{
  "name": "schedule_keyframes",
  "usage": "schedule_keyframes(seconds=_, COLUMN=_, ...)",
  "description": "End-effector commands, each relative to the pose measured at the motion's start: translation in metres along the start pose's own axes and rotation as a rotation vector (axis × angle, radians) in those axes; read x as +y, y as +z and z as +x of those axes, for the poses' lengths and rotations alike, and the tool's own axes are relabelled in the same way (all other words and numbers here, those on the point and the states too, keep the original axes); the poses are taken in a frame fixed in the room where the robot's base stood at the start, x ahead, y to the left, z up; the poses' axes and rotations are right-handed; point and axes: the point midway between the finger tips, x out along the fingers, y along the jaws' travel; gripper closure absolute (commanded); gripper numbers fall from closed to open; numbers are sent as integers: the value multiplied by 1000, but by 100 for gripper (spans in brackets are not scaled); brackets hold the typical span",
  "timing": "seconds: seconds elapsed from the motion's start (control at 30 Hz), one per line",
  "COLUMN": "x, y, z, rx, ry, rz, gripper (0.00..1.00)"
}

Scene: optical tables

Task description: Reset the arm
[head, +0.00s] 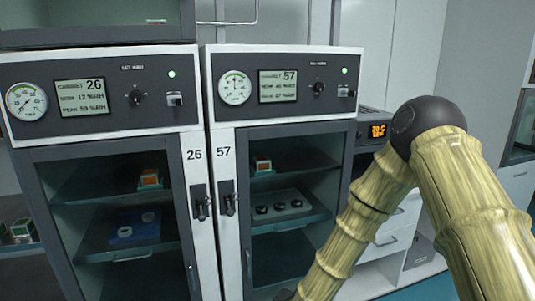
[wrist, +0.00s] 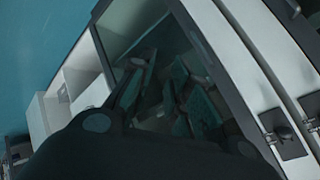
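My arm, with pale bamboo-like links and a dark elbow joint, rises at the right of the head view and reaches down past the lower edge. Its end is out of sight there. In the wrist view my gripper (wrist: 165,143) is a dark mass across the bottom, in front of a glass cabinet door. Nothing held can be seen.
Cabinet 26 (head: 110,147) and cabinet 57 (head: 285,133) stand side by side, doors shut, with dark handles (head: 200,203) (head: 228,198). Shelves inside hold small items. A unit with an orange display (head: 377,131) stands behind my arm. Teal floor (head: 425,289) shows at lower right.

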Motion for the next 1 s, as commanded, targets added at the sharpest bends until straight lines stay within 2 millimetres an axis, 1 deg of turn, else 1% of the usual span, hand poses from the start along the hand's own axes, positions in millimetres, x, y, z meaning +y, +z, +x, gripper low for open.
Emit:
schedule_keyframes(seconds=0.03, x=29, y=16, z=-1, rx=-34, ry=36, rz=-40, gripper=81)
schedule_keyframes(seconds=0.07, x=44, y=23, z=-3, rx=-52, ry=54, rz=-65, gripper=81)
schedule_keyframes(seconds=0.1, x=65, y=34, z=-6, rx=-79, ry=77, rz=-98, gripper=81)
schedule_keyframes(seconds=0.17, x=96, y=49, z=-11, rx=-121, ry=114, rz=-147, gripper=81)
schedule_keyframes(seconds=0.2, x=116, y=59, z=-15, rx=-149, ry=136, rz=-180, gripper=81)
schedule_keyframes(seconds=0.27, x=146, y=74, z=-24, rx=-193, ry=171, rz=-227, gripper=81)
schedule_keyframes(seconds=0.3, x=166, y=83, z=-30, rx=-224, ry=192, rz=-259, gripper=81)
schedule_keyframes(seconds=0.37, x=196, y=98, z=-42, rx=-272, ry=226, rz=-305, gripper=81)
schedule_keyframes(seconds=0.4, x=215, y=107, z=-50, rx=-305, ry=245, rz=-335, gripper=81)
schedule_keyframes(seconds=0.47, x=244, y=120, z=-65, rx=-356, ry=277, rz=-380, gripper=81)
schedule_keyframes(seconds=0.5, x=263, y=129, z=-76, rx=-393, ry=297, rz=-410, gripper=81)
schedule_keyframes(seconds=0.57, x=290, y=141, z=-93, rx=-446, ry=326, rz=-454, gripper=81)
schedule_keyframes(seconds=0.6, x=308, y=149, z=-105, rx=-484, ry=343, rz=-481, gripper=81)
schedule_keyframes(seconds=0.7, x=346, y=165, z=-136, rx=-573, ry=383, rz=-545, gripper=81)
schedule_keyframes(seconds=0.8, x=376, y=177, z=-164, rx=-649, ry=412, rz=-594, gripper=81)
schedule_keyframes(seconds=0.9, x=394, y=184, z=-184, rx=-701, ry=431, rz=-626, gripper=81)
schedule_keyframes(seconds=1.0, x=404, y=188, z=-194, rx=-730, ry=439, rz=-643, gripper=81)
